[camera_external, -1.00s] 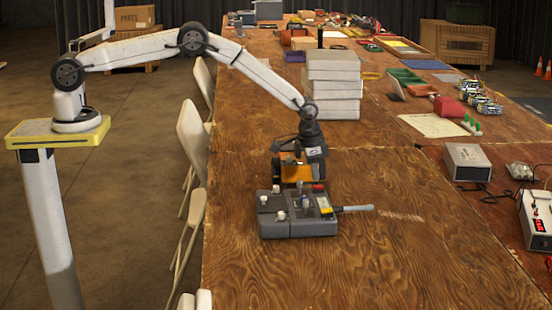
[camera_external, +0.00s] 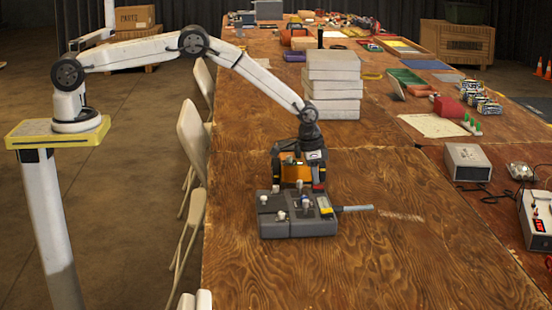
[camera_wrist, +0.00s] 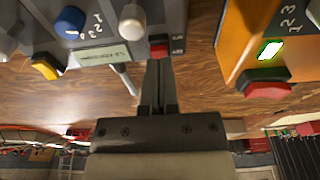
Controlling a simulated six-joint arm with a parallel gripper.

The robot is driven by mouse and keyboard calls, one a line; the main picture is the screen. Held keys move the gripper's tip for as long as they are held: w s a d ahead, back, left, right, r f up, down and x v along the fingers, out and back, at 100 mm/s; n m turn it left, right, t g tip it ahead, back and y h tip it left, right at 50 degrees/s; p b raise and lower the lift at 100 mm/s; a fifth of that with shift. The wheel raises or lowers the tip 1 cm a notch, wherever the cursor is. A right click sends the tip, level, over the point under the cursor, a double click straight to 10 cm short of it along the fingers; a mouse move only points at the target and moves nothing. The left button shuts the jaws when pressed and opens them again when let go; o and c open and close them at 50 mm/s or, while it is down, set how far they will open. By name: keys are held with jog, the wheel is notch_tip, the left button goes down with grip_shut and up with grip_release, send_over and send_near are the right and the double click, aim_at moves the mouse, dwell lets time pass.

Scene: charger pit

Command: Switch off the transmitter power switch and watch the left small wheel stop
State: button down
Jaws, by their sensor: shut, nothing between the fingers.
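A grey control box (camera_external: 290,230) with pale knobs lies on the near part of the table. An orange unit (camera_external: 291,167) stands just behind it. My gripper (camera_external: 318,181) is low over the grey box's back right edge. In the wrist view my gripper (camera_wrist: 157,70) is shut and empty, its tips close to a red switch (camera_wrist: 159,50) on the grey box; contact cannot be told. The orange unit (camera_wrist: 250,35) there shows a lit pale-green light (camera_wrist: 270,50) and a red button (camera_wrist: 265,86). No label names the transmitter. I cannot make out the left small wheel.
A blue knob (camera_wrist: 69,22) and a yellow switch (camera_wrist: 46,67) are on the grey box. A grey rod (camera_external: 355,208) sticks out to its right. Stacked pale boxes (camera_external: 333,85) stand behind my gripper. The wooden table front is clear.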

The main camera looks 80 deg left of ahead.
jog(key=shift+f, duration=0.4)
dwell(0.3)
jog(key=shift+r, duration=3.45)
jog(key=shift+s+r, duration=0.1)
jog(key=shift+r, duration=0.1)
jog(key=s+d+r, duration=0.3)
jog(key=s+r, duration=0.8)
jog(key=s, duration=0.3)
jog(key=s+d+r, duration=0.2)
jog(key=s, duration=1.7)
jog(key=shift+s+t, duration=0.4)
